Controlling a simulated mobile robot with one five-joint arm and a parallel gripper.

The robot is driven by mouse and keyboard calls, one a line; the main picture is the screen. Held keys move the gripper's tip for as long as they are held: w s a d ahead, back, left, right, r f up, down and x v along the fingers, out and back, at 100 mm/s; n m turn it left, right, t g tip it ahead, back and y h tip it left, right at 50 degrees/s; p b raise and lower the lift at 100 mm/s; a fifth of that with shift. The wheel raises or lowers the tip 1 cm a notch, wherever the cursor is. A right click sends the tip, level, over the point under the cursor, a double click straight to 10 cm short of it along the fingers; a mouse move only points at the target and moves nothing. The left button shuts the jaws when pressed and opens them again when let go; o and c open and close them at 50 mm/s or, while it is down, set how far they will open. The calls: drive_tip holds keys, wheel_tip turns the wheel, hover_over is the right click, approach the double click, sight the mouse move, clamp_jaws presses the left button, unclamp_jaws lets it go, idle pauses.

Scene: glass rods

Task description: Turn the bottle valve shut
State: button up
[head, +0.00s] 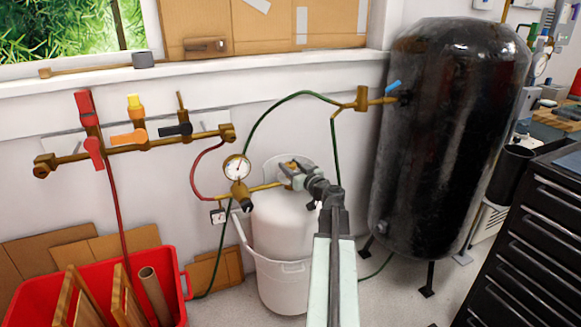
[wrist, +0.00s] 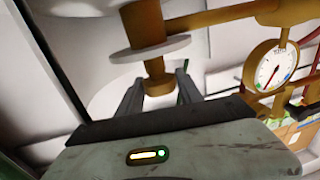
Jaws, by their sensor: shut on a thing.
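The white gas bottle (head: 285,225) stands against the wall in a pale bucket-like base. The brass bottle valve (head: 292,164) sits at its top, partly hidden by my gripper (head: 298,174). In the wrist view the valve is a brass stem with a round grey disc (wrist: 150,48) and a narrower brass end (wrist: 157,84). My gripper's two fingers (wrist: 158,92) stand on either side of that brass end, shut on the valve. The valve's full shape is hidden, and I cannot tell how far it is turned.
A pressure gauge (head: 237,167) and brass pipe are left of the valve; the gauge also shows in the wrist view (wrist: 275,67). A black tank (head: 450,130) stands right. A manifold (head: 130,143) with coloured handles is on the wall, above a red bin (head: 35,297).

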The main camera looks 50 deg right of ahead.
drive_tip(key=m+g+h, duration=0.1)
drive_tip(key=m+h, duration=0.1)
drive_tip(key=h, duration=0.1)
drive_tip(key=m+g+h, duration=0.2)
drive_tip(key=m+h, duration=0.1)
drive_tip(key=h, duration=0.1)
drive_tip(key=shift+w+a, duration=0.1)
drive_tip(key=shift+a, duration=0.1)
drive_tip(key=m+g+h, duration=0.2)
drive_tip(key=g, duration=0.1)
drive_tip(key=shift+d+h, duration=0.1)
drive_tip(key=shift+h, duration=0.2)
drive_tip(key=shift+m+g+h, duration=0.5)
drive_tip(key=shift+m+g, duration=0.2)
drive_tip(key=shift+d, duration=0.1)
drive_tip(key=o, duration=1.4)
